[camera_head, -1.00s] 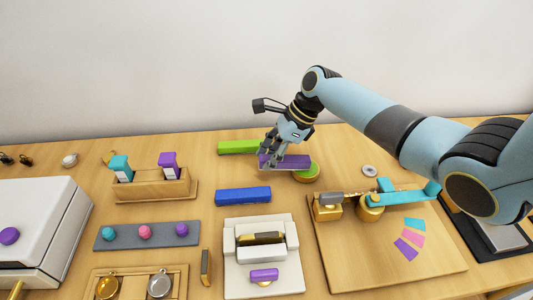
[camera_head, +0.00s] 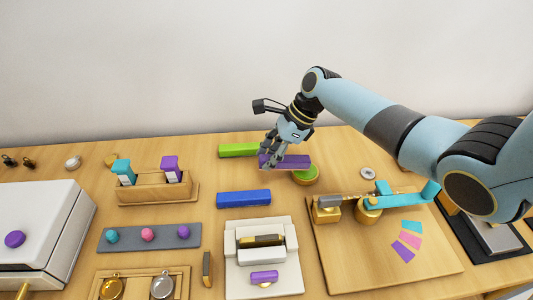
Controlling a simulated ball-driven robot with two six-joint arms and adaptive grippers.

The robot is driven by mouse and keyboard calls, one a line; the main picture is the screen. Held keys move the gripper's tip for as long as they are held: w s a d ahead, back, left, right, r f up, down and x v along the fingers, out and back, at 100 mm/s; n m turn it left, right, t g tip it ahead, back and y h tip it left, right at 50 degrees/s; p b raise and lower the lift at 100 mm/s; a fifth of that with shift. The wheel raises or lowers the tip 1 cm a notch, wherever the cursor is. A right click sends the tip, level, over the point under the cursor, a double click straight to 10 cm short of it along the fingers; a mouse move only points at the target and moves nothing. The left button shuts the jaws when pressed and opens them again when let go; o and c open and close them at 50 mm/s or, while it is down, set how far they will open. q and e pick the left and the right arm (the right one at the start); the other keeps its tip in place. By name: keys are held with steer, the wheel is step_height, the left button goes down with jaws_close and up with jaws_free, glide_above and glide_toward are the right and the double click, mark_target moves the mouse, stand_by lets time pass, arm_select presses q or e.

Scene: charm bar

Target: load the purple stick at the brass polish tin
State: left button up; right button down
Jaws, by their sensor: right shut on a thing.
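The purple stick (camera_head: 298,161) is held in my right gripper (camera_head: 272,160), which is shut around its left part. The stick's right end is at the far edge of the round brass polish tin (camera_head: 305,176) with a green top. In this view the stick overlaps the tin; I cannot tell whether it touches. The fingers hide part of the stick. My left gripper is not in view.
A green stick (camera_head: 238,150) lies behind left and a blue stick (camera_head: 243,198) in front. A white press-like device (camera_head: 290,273) stands nearer. A wooden board (camera_head: 340,275) with brass fittings is at right. A wooden holder (camera_head: 150,190) stands left.

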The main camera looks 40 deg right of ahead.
steer(key=shift+r+p, duration=1.8)
steer(key=shift+r, duration=1.05)
